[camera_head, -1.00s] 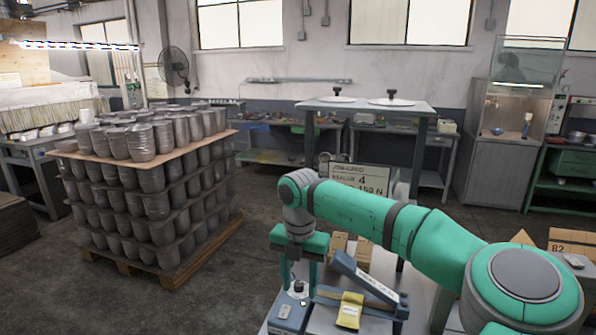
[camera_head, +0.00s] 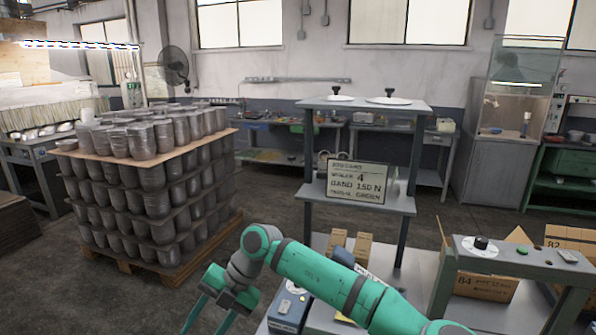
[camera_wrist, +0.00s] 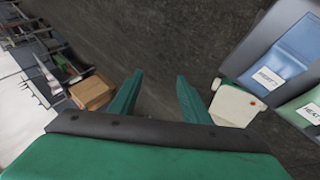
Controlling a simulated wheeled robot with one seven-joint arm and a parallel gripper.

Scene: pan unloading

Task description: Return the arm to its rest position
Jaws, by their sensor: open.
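My green arm (camera_head: 318,275) reaches up from the bottom right of the head view and bends down at a grey wrist. My gripper (camera_head: 205,318) hangs left of the grey bench, low over the floor side, with its fingers cut by the bottom edge. In the wrist view my gripper (camera_wrist: 158,85) shows two green fingers spread apart, with only dark floor between them. It holds nothing.
A blue-grey box (camera_head: 288,305) stands on the bench close right of my gripper. A pallet stacked with grey pots (camera_head: 150,185) stands to the left. A shelf with a sign (camera_head: 357,182) rises behind the bench. Cardboard boxes (camera_head: 485,285) sit at right. Open floor lies between.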

